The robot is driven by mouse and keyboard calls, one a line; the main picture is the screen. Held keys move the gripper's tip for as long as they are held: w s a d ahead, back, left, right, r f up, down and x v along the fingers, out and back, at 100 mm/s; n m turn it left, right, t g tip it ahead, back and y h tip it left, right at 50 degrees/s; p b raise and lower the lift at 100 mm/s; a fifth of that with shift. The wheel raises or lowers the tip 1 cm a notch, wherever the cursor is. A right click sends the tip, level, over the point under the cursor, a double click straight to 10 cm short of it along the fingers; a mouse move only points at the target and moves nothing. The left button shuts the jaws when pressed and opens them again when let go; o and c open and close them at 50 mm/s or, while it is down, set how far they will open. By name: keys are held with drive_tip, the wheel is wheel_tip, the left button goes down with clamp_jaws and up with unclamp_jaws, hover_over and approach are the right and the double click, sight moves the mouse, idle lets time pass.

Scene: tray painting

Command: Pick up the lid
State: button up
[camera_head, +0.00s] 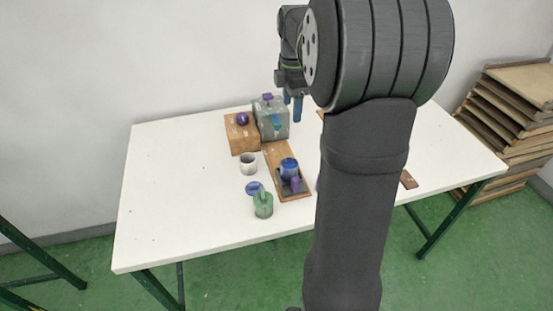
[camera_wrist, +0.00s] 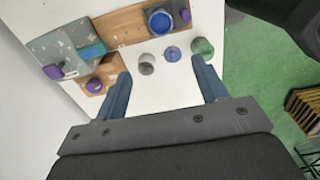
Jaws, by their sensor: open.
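A small blue disc with a raised middle, which looks like the lid (camera_head: 254,188), lies flat on the white table between a grey-white cup (camera_head: 249,165) and a green pot (camera_head: 263,207). The lid also shows in the wrist view (camera_wrist: 172,54), between the cup (camera_wrist: 146,66) and the green pot (camera_wrist: 202,48). My gripper (camera_head: 292,105) is at the back of the table in the head view, high and away from the lid. In the wrist view my gripper (camera_wrist: 161,68) has its fingers wide apart with nothing held between them.
A blue pot (camera_head: 289,165) and a purple piece (camera_head: 295,185) stand on a wooden board (camera_head: 275,155). Behind are a grey box (camera_head: 267,128) and a wooden block (camera_head: 243,140) with a purple ball (camera_head: 242,118). The table's left side (camera_head: 175,185) is clear. My arm hides part of the right side.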

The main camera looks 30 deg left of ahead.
hover_over(254, 184)
wheel_tip(254, 184, down, 10)
drive_tip(key=f, duration=1)
drive_tip(key=shift+s+f, duration=0.2)
drive_tip(key=shift+f, duration=0.2)
drive_tip(key=shift+w+f, duration=0.15)
drive_tip(key=shift+f, duration=1.45)
drive_tip(key=shift+w+f, duration=0.1)
drive_tip(key=shift+f, duration=1.45)
drive_tip(key=c, duration=0.8)
